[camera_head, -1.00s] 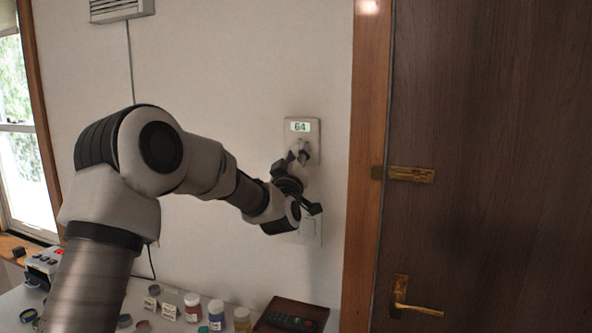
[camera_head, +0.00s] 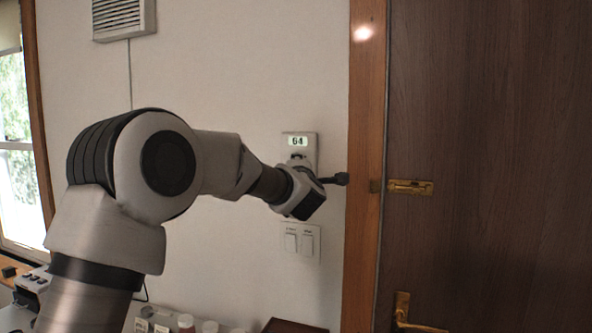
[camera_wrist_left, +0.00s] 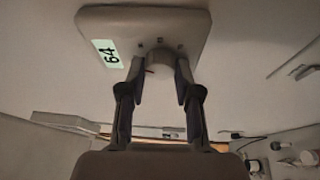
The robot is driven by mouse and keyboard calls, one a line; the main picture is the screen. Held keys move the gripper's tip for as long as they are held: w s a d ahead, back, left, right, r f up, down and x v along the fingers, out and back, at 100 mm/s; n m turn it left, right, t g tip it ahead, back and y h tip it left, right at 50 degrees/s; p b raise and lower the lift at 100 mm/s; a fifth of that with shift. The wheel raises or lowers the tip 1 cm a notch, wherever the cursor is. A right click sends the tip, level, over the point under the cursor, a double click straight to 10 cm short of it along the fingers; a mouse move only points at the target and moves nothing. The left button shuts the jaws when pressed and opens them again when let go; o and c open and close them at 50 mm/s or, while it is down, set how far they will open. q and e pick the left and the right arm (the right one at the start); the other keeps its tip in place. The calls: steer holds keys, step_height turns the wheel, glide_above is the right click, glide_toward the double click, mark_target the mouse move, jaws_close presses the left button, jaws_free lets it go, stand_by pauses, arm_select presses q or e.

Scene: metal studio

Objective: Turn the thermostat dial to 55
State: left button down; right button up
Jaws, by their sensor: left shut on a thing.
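The thermostat (camera_head: 313,147) is a pale plate on the wall with a lit display (camera_head: 297,141) that reads 64. In the left wrist view the thermostat plate (camera_wrist_left: 190,24) appears turned, with its display (camera_wrist_left: 107,54) also reading 64. The round dial (camera_wrist_left: 159,58) sticks out below the display. My left gripper (camera_wrist_left: 161,72) is shut on the dial, with one finger on each side. In the head view my wrist hides the dial and most of the fingers. My right gripper is in neither view.
A wooden door frame (camera_head: 365,200) and a door with a brass bolt (camera_head: 410,187) stand to the right. A cluttered table runs along the bottom left.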

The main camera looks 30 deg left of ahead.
arm_select(q)
steer(key=shift+r+n+g+h+p, duration=0.15)
steer(key=shift+n+g, duration=0.1)
steer(key=shift+n, duration=0.5)
steer(key=shift+r+n+g+h+p, duration=0.15)
steer(key=shift+n+g, duration=0.1)
steer(key=shift+n, duration=0.5)
steer(key=shift+f, duration=0.15)
steer(key=c, duration=0.8)
jaws_free()
steer(key=shift+a, duration=0.1)
steer(key=v, duration=1.2)
